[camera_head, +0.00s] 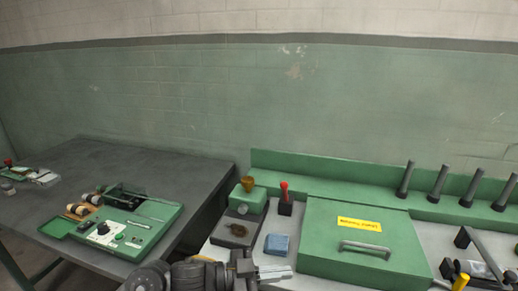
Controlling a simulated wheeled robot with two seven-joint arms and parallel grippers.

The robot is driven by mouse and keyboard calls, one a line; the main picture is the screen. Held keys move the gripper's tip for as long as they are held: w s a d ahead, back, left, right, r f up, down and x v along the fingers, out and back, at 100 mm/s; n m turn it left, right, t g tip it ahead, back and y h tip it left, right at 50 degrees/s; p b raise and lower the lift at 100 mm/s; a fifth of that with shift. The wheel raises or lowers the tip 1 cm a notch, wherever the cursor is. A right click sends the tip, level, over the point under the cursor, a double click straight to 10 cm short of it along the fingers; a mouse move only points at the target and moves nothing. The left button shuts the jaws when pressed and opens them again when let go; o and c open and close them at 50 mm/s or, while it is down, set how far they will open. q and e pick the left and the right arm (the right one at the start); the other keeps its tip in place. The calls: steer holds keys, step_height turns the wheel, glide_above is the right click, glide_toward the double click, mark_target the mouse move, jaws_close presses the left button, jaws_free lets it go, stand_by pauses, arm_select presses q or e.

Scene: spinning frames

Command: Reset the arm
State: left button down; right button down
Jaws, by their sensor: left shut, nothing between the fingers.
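My left gripper (286,273) comes in at the bottom centre, with my dark arm links to its left. Its pale fingers are shut and hold nothing. They point to the right, in front of the blue block (277,244) and close to the near left corner of the green lidded box (365,243). The lower part of my left arm is cut off by the frame's bottom edge. My right gripper is not in view.
A green block with a brass cup (247,183) and a red-knobbed part (285,196) stand behind the blue block. Dark posts (406,179) line the right. A green device (117,225) sits on the dark left table (150,165), whose back is clear.

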arm_select(q)
steer(key=s+a+f+n+t+y, duration=0.2)
steer(key=a+f+n+t+y, duration=0.6)
steer(key=a+f+n+y, duration=0.5)
steer(key=s+a+f+n+g+y, duration=0.15)
steer(key=s+a+f+g, duration=0.3)
steer(key=s+a, duration=0.45)
steer(key=s+a+f+n+g+y, duration=0.1)
steer(key=s+a+f+g+y, duration=0.15)
steer(key=s+a+f, duration=0.6)
step_height(320, 180, down, 22)
steer(key=s+d+g, duration=0.2)
steer(key=s, duration=0.1)
steer(key=s+a+f+g, duration=0.1)
steer(key=s+a+f, duration=0.2)
steer(key=s+f, duration=1.3)
steer(key=shift+s+f+m, duration=0.3)
steer(key=shift+f+m, duration=0.05)
steer(key=shift+f, duration=0.2)
steer(key=shift+a, duration=0.1)
